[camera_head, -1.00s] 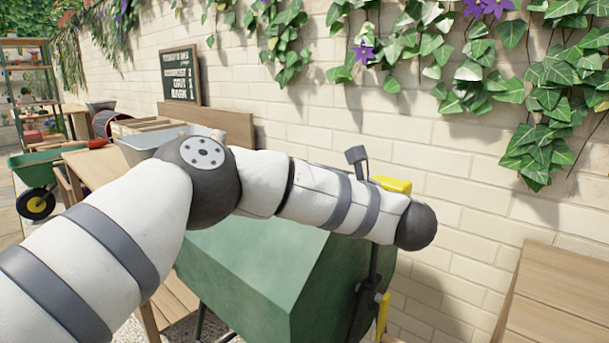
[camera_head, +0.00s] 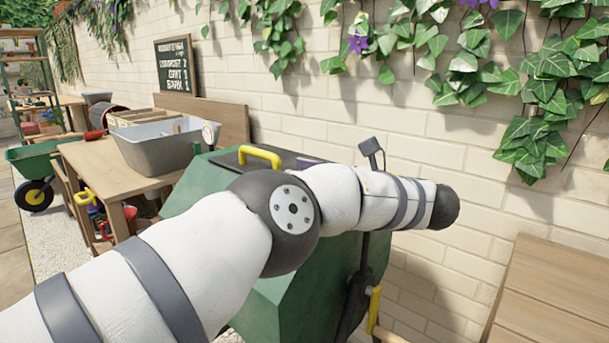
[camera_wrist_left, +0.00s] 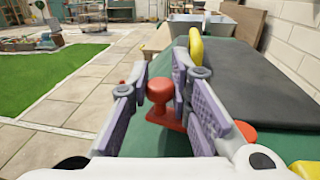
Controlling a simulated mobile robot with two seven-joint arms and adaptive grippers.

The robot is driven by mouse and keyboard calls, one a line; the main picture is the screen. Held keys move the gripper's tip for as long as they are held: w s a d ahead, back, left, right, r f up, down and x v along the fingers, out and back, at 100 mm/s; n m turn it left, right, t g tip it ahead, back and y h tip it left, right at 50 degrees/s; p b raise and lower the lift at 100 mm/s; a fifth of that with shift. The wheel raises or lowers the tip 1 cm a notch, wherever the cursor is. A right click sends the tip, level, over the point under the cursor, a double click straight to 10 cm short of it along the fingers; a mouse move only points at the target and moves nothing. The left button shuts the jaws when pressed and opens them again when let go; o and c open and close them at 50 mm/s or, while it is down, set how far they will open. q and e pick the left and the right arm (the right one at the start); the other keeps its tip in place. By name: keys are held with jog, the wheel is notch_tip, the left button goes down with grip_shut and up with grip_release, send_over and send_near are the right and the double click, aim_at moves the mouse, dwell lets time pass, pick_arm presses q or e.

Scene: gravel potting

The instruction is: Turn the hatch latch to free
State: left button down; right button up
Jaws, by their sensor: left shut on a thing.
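The red latch knob (camera_wrist_left: 159,91) stands on a red base on the green drum, beside the dark hatch (camera_wrist_left: 262,82) in the left wrist view. My left gripper (camera_wrist_left: 162,78) has its purple-padded fingers on either side of the knob and is shut on it. The hatch has a yellow handle (camera_wrist_left: 196,45). In the head view the hatch (camera_head: 224,158) lies flat on top of the green drum (camera_head: 200,182), with its yellow handle (camera_head: 260,154). My left arm hides the latch there. My right gripper is not in view.
A wooden table (camera_head: 100,165) with a grey tub (camera_head: 158,150) stands left of the drum. A brick wall (camera_head: 300,110) with ivy is behind. A second red piece (camera_wrist_left: 245,131) sits near the hatch edge. A wooden top (camera_head: 555,300) is at right.

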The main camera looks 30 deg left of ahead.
pick_arm(q)
jog(key=c, duration=1.5)
grip_release()
